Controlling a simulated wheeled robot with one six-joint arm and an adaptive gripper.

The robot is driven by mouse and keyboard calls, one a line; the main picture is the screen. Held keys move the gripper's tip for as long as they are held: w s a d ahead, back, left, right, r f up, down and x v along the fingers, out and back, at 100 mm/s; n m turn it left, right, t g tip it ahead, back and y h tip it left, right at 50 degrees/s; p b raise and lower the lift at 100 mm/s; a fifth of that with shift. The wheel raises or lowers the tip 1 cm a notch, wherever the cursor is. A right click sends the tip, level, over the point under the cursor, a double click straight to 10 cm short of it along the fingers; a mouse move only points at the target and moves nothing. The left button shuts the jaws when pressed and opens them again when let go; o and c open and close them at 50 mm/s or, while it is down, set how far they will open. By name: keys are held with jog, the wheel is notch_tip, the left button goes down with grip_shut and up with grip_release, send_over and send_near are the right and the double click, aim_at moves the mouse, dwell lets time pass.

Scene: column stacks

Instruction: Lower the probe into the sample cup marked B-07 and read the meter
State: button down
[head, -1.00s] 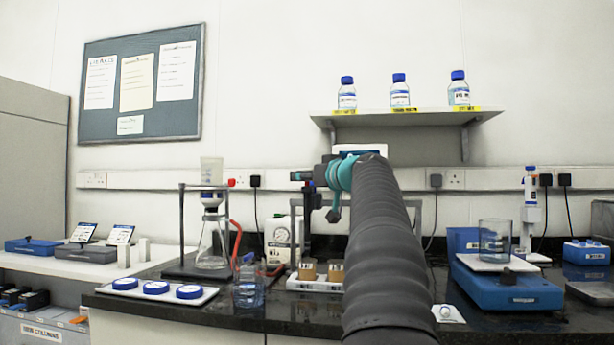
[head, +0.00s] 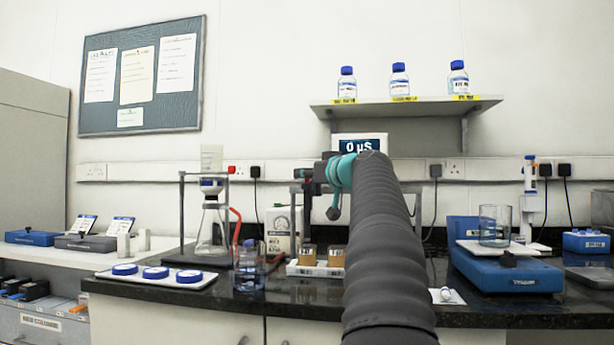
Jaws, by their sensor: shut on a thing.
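Two sample cups of amber liquid, one at the left (head: 308,257) and one at the right (head: 336,257), stand upright in a white holder (head: 300,270) on the black bench. Their labels are too small to read, so I cannot tell which is B-07. More of the holder may be behind my arm. The meter (head: 375,140) stands behind my arm, and its display reads 0 µS. My arm reaches forward over the bench and its wrist is by the meter.
A filter flask (head: 212,235) on a stand and a small beaker (head: 249,270) are left of the cups. A blue balance (head: 505,270) with a glass beaker (head: 495,226) is at the right. A bottle shelf (head: 405,106) hangs above.

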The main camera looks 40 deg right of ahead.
jog(key=shift+f, duration=0.1)
jog(key=c, duration=0.9)
grip_release()
jog(key=shift+s, duration=0.1)
jog(key=s, duration=1.1)
jog(key=shift+s+a, duration=0.4)
jog(key=shift+a, duration=0.05)
jog(key=shift+c, duration=0.2)
